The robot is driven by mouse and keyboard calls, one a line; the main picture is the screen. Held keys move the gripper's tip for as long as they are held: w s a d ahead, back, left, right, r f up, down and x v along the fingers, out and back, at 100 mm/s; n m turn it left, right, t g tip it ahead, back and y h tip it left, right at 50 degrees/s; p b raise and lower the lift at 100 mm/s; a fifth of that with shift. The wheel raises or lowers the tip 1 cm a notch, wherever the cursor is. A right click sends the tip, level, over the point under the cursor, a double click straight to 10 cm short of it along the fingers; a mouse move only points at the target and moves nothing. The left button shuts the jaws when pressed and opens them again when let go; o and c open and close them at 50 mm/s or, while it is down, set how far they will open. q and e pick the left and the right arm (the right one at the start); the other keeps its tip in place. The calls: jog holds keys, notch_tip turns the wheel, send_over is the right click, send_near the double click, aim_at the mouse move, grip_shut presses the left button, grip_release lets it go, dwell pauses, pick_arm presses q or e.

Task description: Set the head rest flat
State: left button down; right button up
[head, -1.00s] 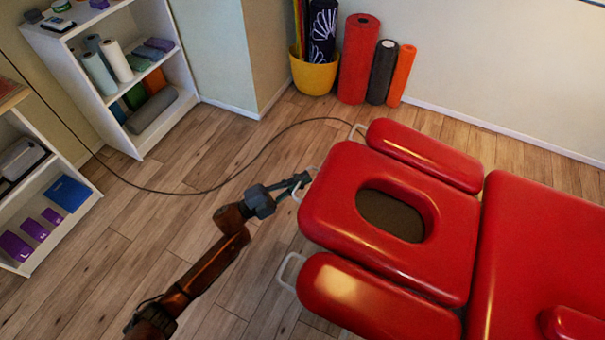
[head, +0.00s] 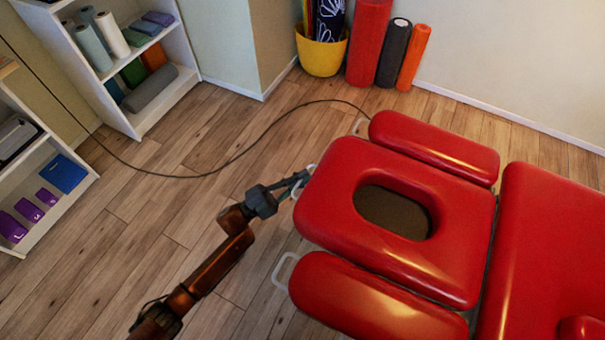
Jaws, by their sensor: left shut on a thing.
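The head rest (head: 335,200) is the red padded panel with an oval face hole, at the end of the red treatment table (head: 550,240). It lies between two red side pads. I cannot tell its exact tilt from this angle. A pale handle (head: 297,193) sits at its left edge, mostly hidden by my gripper. My left gripper (head: 301,179) comes in from the left and is shut on this handle, right by the cushion's edge. My right gripper is not in view.
Red side pads flank the head rest, one behind (head: 435,147) and one in front (head: 375,295), each with a pale handle. A dark cable (head: 235,158) crosses the wooden floor. White shelves (head: 135,125) stand left; a yellow bucket (head: 321,55) and foam rollers stand at the back wall.

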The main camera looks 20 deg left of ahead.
pick_arm(q)
jog(key=shift+f, duration=0.15)
dwell(0.3)
jog(key=c, duration=2.1)
grip_release()
jog(key=shift+s+a, duration=0.1)
jog(key=v, duration=1.1)
jog(key=shift+s+a+f, duration=0.15)
jog(key=shift+s+a, duration=0.05)
jog(key=shift+a, duration=0.1)
jog(key=shift+f, duration=0.1)
